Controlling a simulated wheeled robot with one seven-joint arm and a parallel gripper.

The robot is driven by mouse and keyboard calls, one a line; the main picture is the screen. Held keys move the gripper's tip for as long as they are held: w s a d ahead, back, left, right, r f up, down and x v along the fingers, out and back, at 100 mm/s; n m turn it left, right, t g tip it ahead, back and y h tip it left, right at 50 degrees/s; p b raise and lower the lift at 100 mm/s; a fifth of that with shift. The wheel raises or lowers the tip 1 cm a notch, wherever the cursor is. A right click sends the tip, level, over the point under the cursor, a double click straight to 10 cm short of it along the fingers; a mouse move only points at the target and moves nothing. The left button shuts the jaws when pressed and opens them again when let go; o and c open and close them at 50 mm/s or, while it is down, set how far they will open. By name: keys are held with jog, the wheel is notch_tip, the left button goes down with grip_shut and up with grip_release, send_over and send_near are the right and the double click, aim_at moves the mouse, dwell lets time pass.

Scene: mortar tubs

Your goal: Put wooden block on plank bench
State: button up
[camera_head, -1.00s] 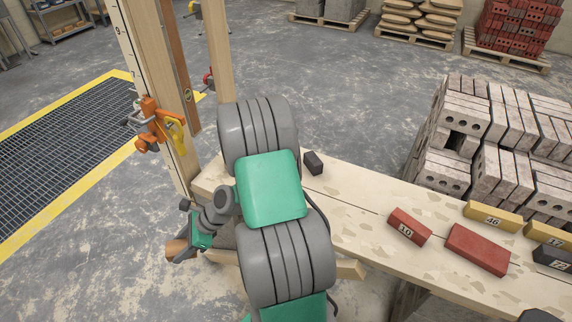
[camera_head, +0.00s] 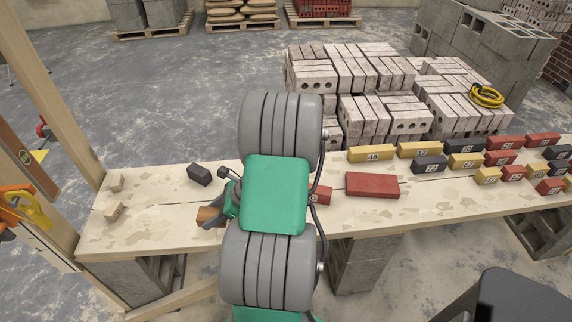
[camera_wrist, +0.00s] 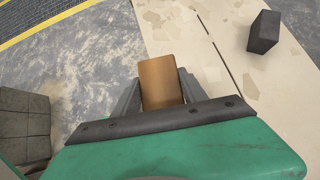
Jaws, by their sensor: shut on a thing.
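The wooden block (camera_wrist: 160,80) is orange-brown and sits between the two fingers of my gripper (camera_wrist: 158,90) in the wrist view. My gripper is shut on it. In the head view the block (camera_head: 209,217) shows at the front left of my arm, over the front part of the plank bench (camera_head: 150,222). In the wrist view the block overlaps the bench's front edge (camera_wrist: 215,65), with floor to its left. I cannot tell whether it touches the planks. My arm hides part of the bench.
A black block (camera_head: 199,174) lies on the bench behind my gripper. Two small pale wood pieces lie at the left end. A red brick (camera_head: 372,185) and several numbered yellow, red and black blocks stand to the right. Stacked bricks (camera_head: 360,90) are behind the bench.

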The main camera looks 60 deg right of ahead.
jog(key=s+d+r+m+h, duration=0.1)
jog(key=s+d+m+h, duration=0.15)
jog(key=s+d, duration=0.75)
jog(key=shift+m+t+y, duration=0.25)
jog(key=shift+t, duration=0.15)
jog(key=w+f, duration=0.3)
jog(key=w, duration=0.1)
jog(key=w+f+b, duration=0.1)
jog(key=w+f, duration=0.2)
jog(key=w, duration=0.2)
jog(key=w+f+b, duration=0.1)
jog(key=w+f, duration=0.2)
jog(key=w, duration=0.2)
jog(key=shift+f, duration=0.2)
notch_tip(320, 180, down, 3)
jog(key=shift+w+r, duration=0.1)
jog(key=shift+f, duration=0.2)
jog(key=shift+f, duration=0.1)
jog(key=o, duration=1.4)
